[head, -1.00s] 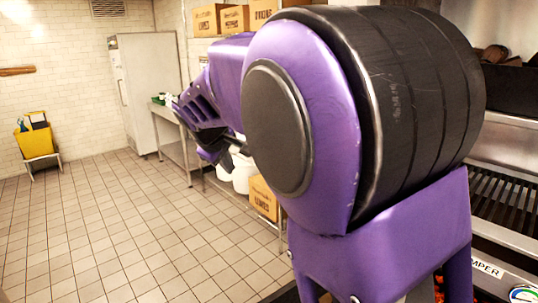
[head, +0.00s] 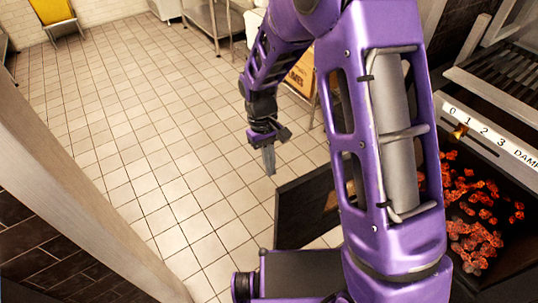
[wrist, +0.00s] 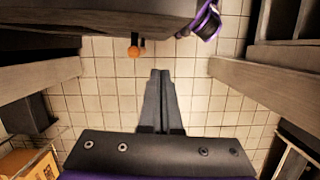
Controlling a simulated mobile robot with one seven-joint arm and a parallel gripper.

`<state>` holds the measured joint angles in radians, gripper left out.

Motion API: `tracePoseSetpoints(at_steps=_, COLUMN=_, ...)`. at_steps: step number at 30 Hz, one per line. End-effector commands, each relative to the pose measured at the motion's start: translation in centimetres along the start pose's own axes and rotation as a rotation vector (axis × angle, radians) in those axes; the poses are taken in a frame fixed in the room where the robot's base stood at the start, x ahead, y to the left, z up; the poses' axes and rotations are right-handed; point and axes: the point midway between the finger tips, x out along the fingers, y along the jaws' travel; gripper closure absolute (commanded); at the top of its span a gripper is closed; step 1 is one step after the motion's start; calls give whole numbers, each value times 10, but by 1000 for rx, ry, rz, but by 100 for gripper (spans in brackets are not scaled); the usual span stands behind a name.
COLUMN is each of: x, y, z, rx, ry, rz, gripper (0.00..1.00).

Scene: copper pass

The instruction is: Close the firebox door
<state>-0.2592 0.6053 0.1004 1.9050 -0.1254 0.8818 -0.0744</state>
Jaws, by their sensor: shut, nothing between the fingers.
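The firebox (head: 485,215) is at the right of the head view, its mouth open on glowing coals. The firebox door (head: 299,207) is a dark panel standing open, out from the firebox over the tiled floor. My arm hides its right part. My gripper (head: 269,172) hangs fingers down, shut and empty, at the panel's upper left in the picture; I cannot tell if they touch. In the wrist view, the shut fingers (wrist: 160,75) point towards a dark panel (wrist: 100,20) across the top, apparently the door, with a copper-coloured knob (wrist: 135,51) at its lower edge.
A damper scale (head: 490,135) with a brass knob (head: 459,132) runs above the coals, below a grill grate (head: 500,75). A pale post (head: 70,190) crosses the left. A cardboard box (head: 301,77) is behind my arm. The tiled floor at left is clear.

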Motion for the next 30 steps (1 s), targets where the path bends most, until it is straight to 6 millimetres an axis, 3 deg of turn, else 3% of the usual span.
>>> tracePoseSetpoints(at_steps=5, x=40, y=0, z=0, rx=-1, ry=-3, rz=-1, gripper=100)
tracePoseSetpoints(at_steps=9, x=41, y=0, z=22, rx=1, ry=1, rz=0, gripper=100)
tracePoseSetpoints(at_steps=15, x=45, y=0, z=37, rx=0, ry=1, rz=0, gripper=100)
tracePoseSetpoints(at_steps=30, x=45, y=0, z=38, rx=-2, ry=2, rz=1, gripper=100)
